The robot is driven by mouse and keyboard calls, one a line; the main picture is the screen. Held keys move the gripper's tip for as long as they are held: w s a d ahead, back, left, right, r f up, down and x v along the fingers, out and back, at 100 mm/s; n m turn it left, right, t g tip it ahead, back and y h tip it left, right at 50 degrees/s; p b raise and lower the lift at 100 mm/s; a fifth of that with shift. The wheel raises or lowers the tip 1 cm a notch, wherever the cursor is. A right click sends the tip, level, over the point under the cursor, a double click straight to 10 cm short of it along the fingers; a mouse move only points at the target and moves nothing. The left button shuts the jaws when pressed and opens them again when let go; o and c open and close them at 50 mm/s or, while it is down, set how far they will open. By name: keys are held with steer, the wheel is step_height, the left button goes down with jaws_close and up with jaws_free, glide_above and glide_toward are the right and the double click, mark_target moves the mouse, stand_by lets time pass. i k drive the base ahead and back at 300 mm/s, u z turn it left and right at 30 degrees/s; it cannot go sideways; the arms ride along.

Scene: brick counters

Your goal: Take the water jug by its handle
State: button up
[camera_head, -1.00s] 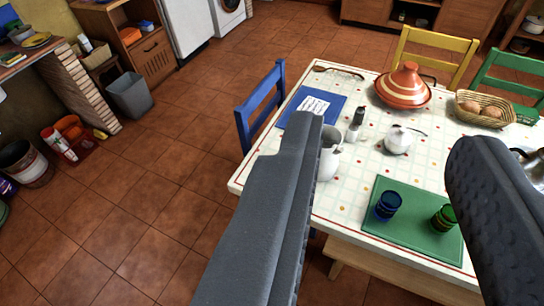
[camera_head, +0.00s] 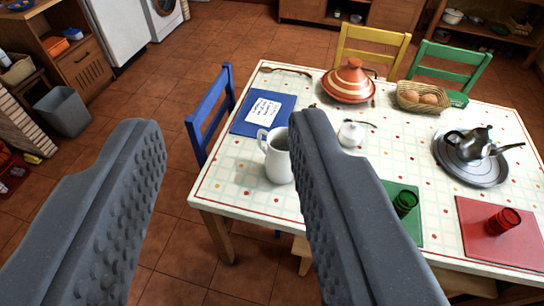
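The water jug (camera_head: 278,158) is a white pitcher standing upright on the table (camera_head: 232,178), near its left front edge. Its handle (camera_head: 262,140) is on the left side of the jug, facing left in the picture. My gripper (camera_head: 225,130) is open and empty, with one dark grey finger at the left and one at the right. The right finger overlaps the right edge of the jug in the picture. The handle shows between the two fingers, and I see no contact with it.
A blue mat with a paper (camera_head: 264,111), a tagine (camera_head: 348,82), a white sugar bowl (camera_head: 351,134) and an egg basket (camera_head: 408,106) stand behind. A green glass (camera_head: 405,203), a red glass (camera_head: 504,221) and a teapot (camera_head: 475,143) are at right. A blue chair (camera_head: 208,115) stands at the left edge.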

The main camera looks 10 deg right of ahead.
mark_target(277, 161)
steer(key=i, duration=0.9)
steer(key=z, duration=0.05)
